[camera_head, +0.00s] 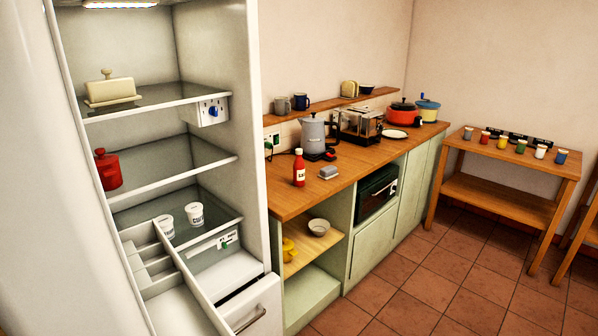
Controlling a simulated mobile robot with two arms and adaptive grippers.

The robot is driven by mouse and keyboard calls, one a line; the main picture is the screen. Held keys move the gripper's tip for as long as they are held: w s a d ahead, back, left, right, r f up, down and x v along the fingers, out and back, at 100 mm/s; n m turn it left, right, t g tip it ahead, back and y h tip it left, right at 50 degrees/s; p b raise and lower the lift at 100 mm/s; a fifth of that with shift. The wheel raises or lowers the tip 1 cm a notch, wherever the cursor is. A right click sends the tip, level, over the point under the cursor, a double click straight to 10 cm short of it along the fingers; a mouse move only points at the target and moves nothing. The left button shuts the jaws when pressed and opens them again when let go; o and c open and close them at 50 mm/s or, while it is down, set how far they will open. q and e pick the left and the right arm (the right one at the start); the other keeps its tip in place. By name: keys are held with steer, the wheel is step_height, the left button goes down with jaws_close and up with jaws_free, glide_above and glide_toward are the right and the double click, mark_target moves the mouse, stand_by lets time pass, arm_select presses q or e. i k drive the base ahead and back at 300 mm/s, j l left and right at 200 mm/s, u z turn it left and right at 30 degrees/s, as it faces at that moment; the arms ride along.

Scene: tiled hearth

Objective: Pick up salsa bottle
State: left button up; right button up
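A red bottle with a white cap (299,168) stands upright on the wooden counter (345,178), near its front left edge. It has a pale label, too small to read, and looks like the salsa bottle. Neither of my grippers shows in the head view.
An open fridge (232,130) stands left of the counter. A toaster (360,125) and red pot (402,112) are further right. The tiled floor (420,285) in front is clear.

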mark_target(298, 166)
steer(key=i+l+u, duration=0.15)
steer(key=u, duration=0.25)
steer(key=i+l+u, duration=0.1)
steer(key=u, duration=0.35)
steer(key=l+u, duration=0.6)
steer(key=u, duration=0.25)
steer(key=l+u, duration=0.25)
steer(key=u, duration=0.15)
steer(key=l+u, duration=0.3)
steer(key=l, duration=0.4)
steer(key=l+u, duration=0.3)
steer(key=l, duration=0.4)
